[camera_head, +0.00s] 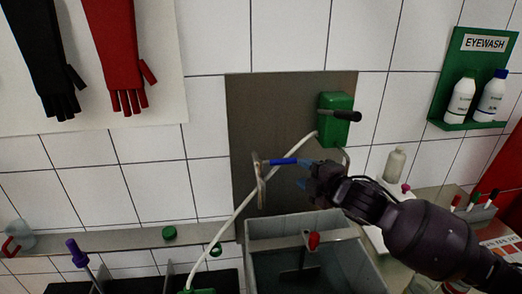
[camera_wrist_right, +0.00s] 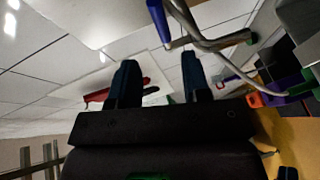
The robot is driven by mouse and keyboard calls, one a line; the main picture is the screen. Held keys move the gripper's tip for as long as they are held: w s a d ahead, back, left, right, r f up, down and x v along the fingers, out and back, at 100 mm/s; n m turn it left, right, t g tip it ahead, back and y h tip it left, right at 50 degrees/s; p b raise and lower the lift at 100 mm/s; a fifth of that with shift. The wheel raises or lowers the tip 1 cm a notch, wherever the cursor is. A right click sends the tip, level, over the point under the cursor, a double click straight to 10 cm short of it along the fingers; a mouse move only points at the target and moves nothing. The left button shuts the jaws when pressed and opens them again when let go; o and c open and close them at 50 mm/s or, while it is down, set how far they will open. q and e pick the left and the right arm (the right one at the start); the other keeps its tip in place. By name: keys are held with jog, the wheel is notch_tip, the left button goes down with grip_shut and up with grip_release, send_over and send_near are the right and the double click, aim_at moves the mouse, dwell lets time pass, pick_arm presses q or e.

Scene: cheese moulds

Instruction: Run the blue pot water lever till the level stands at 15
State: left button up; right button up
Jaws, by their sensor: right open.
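A lever with a blue handle (camera_head: 282,161) sticks out to the right from a thin pale fitting (camera_head: 261,185) in front of the metal wall plate. The blue handle also shows at the top of the wrist view (camera_wrist_right: 158,20), beyond the fingers. My right gripper (camera_head: 305,176) is just right of and below the handle's end in the head view. In the wrist view its two dark fingers (camera_wrist_right: 158,78) stand apart with nothing between them. I cannot make out any level reading.
A green box (camera_head: 336,119) with a black lever (camera_head: 346,115) is on the wall plate, with a white hose (camera_head: 268,188) running down-left. Below is a grey basin (camera_head: 345,264) with a red-knobbed tool (camera_head: 313,241).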

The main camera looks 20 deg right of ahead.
aim_at(286, 162)
jog(key=shift+n, duration=0.3)
jog(key=x, duration=0.5)
jog(key=p+x, duration=0.1)
jog(key=x, duration=0.4)
jog(key=shift+d+f, duration=0.15)
jog(key=shift+d, duration=0.1)
grip_shut()
